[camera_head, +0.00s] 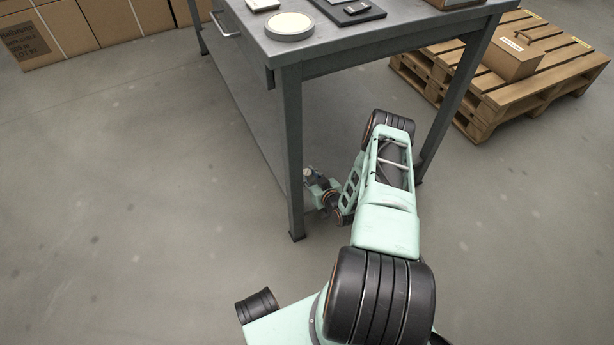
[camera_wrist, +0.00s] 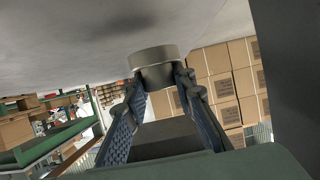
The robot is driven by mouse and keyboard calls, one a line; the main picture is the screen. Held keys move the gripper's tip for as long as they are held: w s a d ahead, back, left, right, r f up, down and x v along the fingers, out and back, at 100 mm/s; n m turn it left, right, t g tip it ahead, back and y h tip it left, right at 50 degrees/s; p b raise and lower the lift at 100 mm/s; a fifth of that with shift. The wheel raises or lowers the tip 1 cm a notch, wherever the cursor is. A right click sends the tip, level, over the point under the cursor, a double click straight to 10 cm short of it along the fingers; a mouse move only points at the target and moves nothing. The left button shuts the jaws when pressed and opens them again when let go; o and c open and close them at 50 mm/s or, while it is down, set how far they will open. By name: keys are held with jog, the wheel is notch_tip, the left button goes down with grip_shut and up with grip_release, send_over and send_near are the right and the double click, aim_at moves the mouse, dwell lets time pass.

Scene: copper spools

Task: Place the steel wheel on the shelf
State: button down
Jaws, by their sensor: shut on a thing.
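The steel wheel (camera_wrist: 154,68) is a short grey metal cylinder at the upper middle of the wrist view. My gripper (camera_wrist: 155,85) is shut on it, with one finger at each side. The wheel lies close against a pale grey surface (camera_wrist: 75,40); I cannot tell whether they touch. In the head view my arm reaches down to the workbench (camera_head: 289,130), with its end low behind the near leg. The wheel cannot be made out clearly there.
A round pale-topped disc (camera_head: 290,26) and flat dark items (camera_head: 350,10) lie on the bench top. A wooden pallet (camera_head: 500,85) with a cardboard box (camera_head: 513,55) stands right. Cardboard boxes (camera_head: 60,35) stand upper left. The floor on the left is clear.

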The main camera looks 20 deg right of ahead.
aim_at(310, 182)
jog(key=shift+f+b, duration=0.55)
jog(key=shift+f, duration=1)
jog(key=shift+f, duration=0.2)
jog(key=c, duration=1.6)
grip_release()
jog(key=shift+s+r, duration=0.1)
jog(key=shift+r, duration=0.15)
